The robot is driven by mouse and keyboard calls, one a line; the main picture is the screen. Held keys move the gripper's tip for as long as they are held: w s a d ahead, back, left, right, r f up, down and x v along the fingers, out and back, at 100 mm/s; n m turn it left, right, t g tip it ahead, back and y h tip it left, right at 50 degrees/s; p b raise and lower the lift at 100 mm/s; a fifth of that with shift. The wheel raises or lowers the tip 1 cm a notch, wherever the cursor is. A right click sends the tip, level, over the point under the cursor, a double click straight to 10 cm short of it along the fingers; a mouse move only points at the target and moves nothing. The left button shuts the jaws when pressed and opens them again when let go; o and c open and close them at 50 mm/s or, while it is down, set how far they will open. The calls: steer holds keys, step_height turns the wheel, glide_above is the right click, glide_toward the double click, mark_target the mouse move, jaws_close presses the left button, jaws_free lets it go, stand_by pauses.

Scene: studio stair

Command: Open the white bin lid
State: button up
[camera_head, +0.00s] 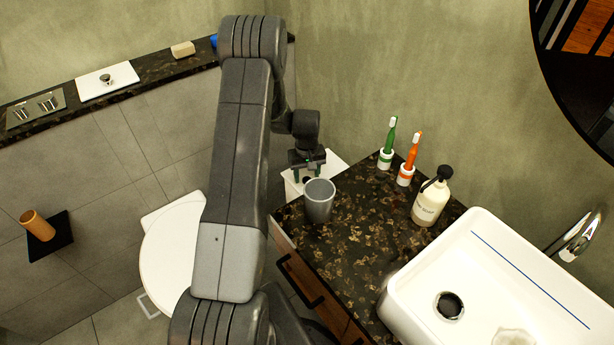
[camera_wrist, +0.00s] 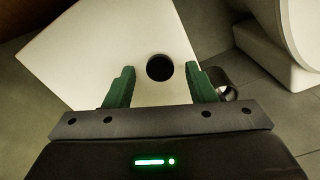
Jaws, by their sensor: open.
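The white bin lid (camera_wrist: 95,45) fills the upper middle of the wrist view as a flat white panel with a round dark knob or hole (camera_wrist: 159,67); I cannot tell which. In the head view the white bin (camera_head: 333,160) shows beside the dark counter, partly hidden behind my gripper and a grey cup. My gripper (camera_head: 307,178) is over the bin, pointing down. In the wrist view its green fingers (camera_wrist: 160,88) are apart and empty, with the dark round spot between and just beyond their tips. I cannot tell whether the fingers touch the lid.
A grey cup (camera_head: 319,201) stands on the counter (camera_head: 345,240) close to my gripper. A soap bottle (camera_head: 431,198), two toothbrushes in holders (camera_head: 406,172) and a white sink (camera_head: 510,290) are farther right. The white toilet (camera_head: 168,255) is left of my arm.

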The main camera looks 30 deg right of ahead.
steer(key=shift+f, duration=0.45)
jaws_close()
steer(key=shift+r, duration=0.1)
